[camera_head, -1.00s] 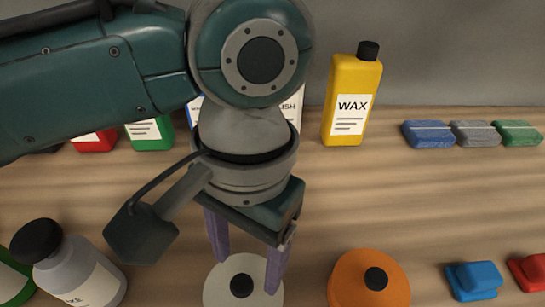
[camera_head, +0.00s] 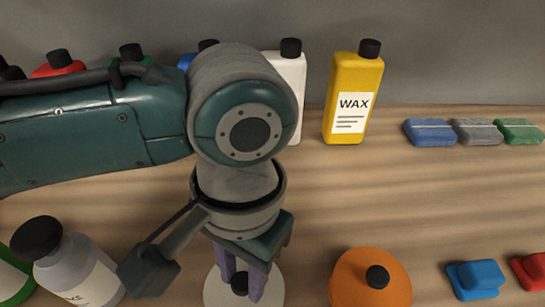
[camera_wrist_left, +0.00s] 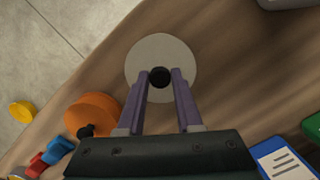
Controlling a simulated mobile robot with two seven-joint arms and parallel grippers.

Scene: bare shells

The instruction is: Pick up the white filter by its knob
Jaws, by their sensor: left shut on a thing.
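The white filter (camera_head: 271,291) is a pale round disc with a black knob (camera_head: 240,284) at its middle. It lies on the wooden surface at the bottom centre of the head view. It also shows in the left wrist view (camera_wrist_left: 162,48). My left gripper (camera_head: 249,289) comes down over it from above. Its two purple fingers stand on either side of the knob and are shut on it. In the wrist view the fingertips (camera_wrist_left: 160,78) flank the knob. The filter looks to be resting on the surface. My right gripper is not in view.
An orange disc (camera_head: 352,290) with a black knob stands right of the filter. Blue (camera_head: 474,280) and red blocks lie farther right. A grey bottle (camera_head: 82,272) stands at left. A yellow wax bottle (camera_head: 352,90) and several other bottles line the back.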

